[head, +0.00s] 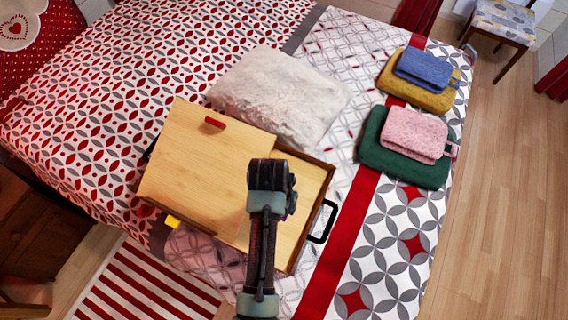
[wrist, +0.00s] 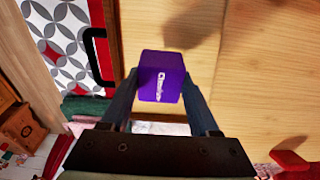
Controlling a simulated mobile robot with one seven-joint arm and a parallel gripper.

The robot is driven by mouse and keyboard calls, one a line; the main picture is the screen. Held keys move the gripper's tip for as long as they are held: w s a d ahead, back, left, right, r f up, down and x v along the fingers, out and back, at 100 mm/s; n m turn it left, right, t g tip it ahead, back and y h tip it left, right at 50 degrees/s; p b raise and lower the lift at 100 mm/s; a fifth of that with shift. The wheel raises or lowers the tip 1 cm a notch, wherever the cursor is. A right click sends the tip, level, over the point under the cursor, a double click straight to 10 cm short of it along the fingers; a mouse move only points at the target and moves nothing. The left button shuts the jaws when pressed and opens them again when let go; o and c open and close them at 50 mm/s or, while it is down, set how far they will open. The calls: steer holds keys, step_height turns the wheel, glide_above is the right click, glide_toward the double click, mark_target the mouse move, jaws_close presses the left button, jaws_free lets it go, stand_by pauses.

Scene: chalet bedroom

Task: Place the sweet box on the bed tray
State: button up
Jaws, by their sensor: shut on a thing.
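The sweet box (wrist: 161,85) is a small purple box with white lettering, seen between the two fingers in the wrist view. My gripper (wrist: 158,92) is shut on it. The bed tray (head: 318,172) is pale wood with a dark rim and black handles, lying on the bed. In the wrist view, the box is in front of the tray's wood surface (wrist: 265,75), with a shadow apart from it, so it appears held above the tray. In the head view my arm covers part of the tray and hides nearly all of the box.
A wide wooden panel (head: 185,165) with a red piece (head: 214,122) covers the tray's left part. A fluffy pale cushion (head: 280,95) lies behind the tray. Folded green (head: 382,165) and mustard (head: 412,92) towels lie right. The tray's right part looks bare.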

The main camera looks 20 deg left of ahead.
steer(key=shift+s+f, duration=0.25)
steer(key=shift+f, duration=0.8)
steer(key=shift+w+f, duration=0.1)
steer(key=shift+f, duration=2.1)
steer(key=shift+f, duration=0.2)
steer(key=o, duration=1.4)
steer(key=shift+c, duration=0.2)
steer(key=shift+r, duration=0.15)
